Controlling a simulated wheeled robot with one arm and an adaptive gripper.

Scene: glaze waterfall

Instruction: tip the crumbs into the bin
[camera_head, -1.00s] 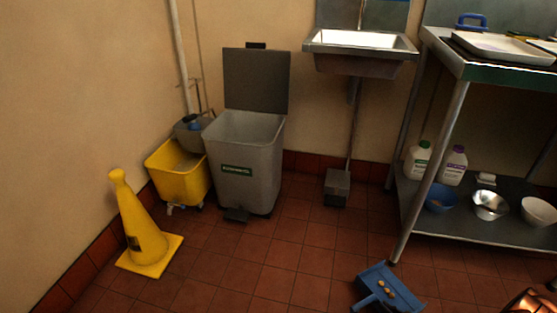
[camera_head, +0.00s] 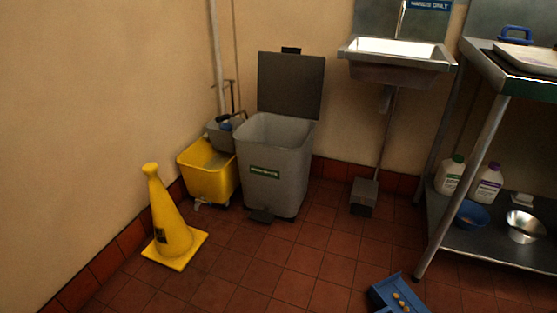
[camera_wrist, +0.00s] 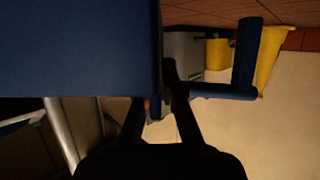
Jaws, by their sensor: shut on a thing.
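A blue dustpan (camera_head: 381,292) with several tan crumbs (camera_head: 402,301) in it shows at the bottom edge of the head view, partly cut off. In the wrist view its blue pan (camera_wrist: 80,45) fills the upper left and its handle (camera_wrist: 245,60) sticks out to the right. My gripper (camera_wrist: 173,75) is shut on the dustpan near where the handle meets the pan; the exact contact is dark. The grey bin (camera_head: 275,165) stands by the wall with its lid (camera_head: 291,85) raised. It is up and left of the dustpan in the head view.
A yellow mop bucket (camera_head: 207,178) stands against the bin's left side, and a yellow cone (camera_head: 170,225) is front left. A steel table (camera_head: 485,65) stands at right. Floor between dustpan and bin is clear.

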